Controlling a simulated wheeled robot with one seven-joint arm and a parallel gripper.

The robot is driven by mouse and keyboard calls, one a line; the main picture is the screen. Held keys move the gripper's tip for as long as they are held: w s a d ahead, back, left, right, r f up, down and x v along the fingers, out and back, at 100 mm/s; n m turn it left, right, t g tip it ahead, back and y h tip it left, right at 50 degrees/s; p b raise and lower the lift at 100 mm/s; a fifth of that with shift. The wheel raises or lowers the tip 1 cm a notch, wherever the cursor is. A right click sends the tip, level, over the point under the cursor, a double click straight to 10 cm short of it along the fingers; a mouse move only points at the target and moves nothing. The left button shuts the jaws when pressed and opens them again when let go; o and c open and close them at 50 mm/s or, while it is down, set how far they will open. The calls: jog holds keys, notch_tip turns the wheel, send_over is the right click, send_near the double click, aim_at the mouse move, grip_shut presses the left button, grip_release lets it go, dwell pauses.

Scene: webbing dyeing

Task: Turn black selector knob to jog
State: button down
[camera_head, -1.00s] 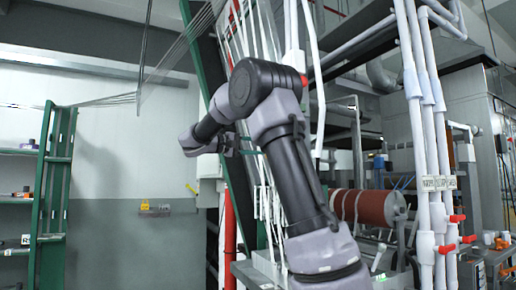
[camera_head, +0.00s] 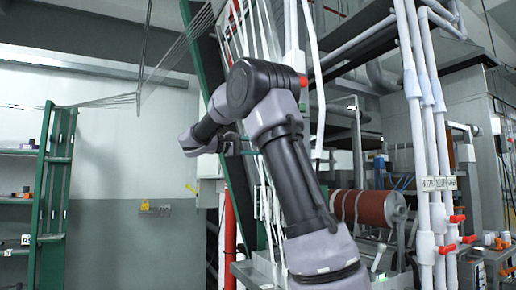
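I cannot make out the black selector knob in this view. My arm rises from the bottom middle, bends at the elbow and reaches away to the left. My gripper (camera_head: 233,145) is small and dark at the far end, in front of the green slanted frame, partly lost against it. Its fingers are too small to tell open from shut. A pale grey box (camera_head: 209,167) is on the wall just below and behind my wrist, partly covered; no knob shows on its visible part.
A green slanted post (camera_head: 213,62) with white webbing strands stands behind my arm. A red pipe (camera_head: 230,235) runs below. At right are a red-brown roller (camera_head: 372,207) and white pipes (camera_head: 430,150) with red valves. A green shelf rack (camera_head: 53,190) stands left.

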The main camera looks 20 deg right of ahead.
jog(key=shift+c, duration=2.2)
grip_release()
jog(key=a, duration=1.1)
jog(key=shift+s, duration=0.15)
